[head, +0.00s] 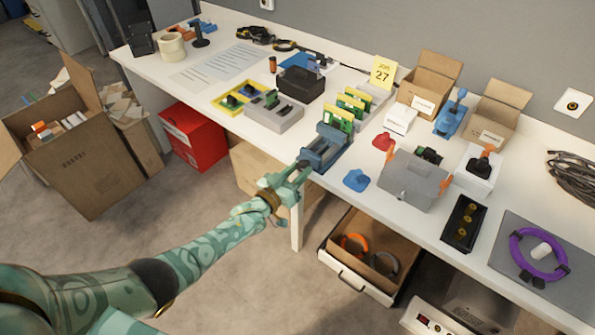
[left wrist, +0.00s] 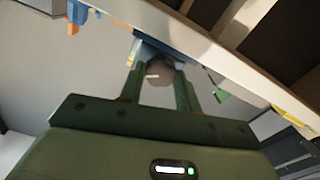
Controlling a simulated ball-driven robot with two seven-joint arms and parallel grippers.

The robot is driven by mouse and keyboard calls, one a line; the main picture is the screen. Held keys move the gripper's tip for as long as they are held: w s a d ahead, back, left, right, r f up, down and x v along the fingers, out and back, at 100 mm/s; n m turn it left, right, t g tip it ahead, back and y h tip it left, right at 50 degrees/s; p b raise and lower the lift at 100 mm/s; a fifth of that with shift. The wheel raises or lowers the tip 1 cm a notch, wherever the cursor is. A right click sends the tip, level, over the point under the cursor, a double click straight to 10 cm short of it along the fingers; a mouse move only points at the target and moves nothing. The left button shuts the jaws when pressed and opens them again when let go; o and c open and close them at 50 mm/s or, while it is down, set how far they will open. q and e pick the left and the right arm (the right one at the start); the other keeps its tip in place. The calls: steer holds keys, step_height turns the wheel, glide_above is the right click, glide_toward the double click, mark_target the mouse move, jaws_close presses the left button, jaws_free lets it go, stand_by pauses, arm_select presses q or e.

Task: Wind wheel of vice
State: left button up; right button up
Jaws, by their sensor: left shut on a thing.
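The blue-grey vice (head: 327,146) stands at the front edge of the white table, near the middle of the head view. My left gripper (head: 298,172) reaches up to its near end from the floor side and is shut on the wheel. In the left wrist view the round grey wheel (left wrist: 160,70) sits between the two green fingers (left wrist: 158,85), with the blue vice body (left wrist: 152,47) behind it. In the head view the gripper largely hides the wheel. My right gripper is not in view.
Green circuit boards in a grey holder (head: 350,103) stand just behind the vice. A blue lump (head: 357,181), a red lump (head: 382,141) and a grey box (head: 412,182) lie to its right. An open drawer (head: 352,284) is below the table.

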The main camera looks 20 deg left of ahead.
arm_select(q)
steer(key=shift+f, duration=0.15)
stand_by(0.3)
steer(key=o, duration=1)
steer(key=shift+c, duration=0.2)
steer(key=shift+s+a, duration=0.1)
steer(key=p+v, duration=0.4)
steer(key=v, duration=1.2)
steer(key=shift+p, duration=0.4)
steer(key=shift+s, duration=0.1)
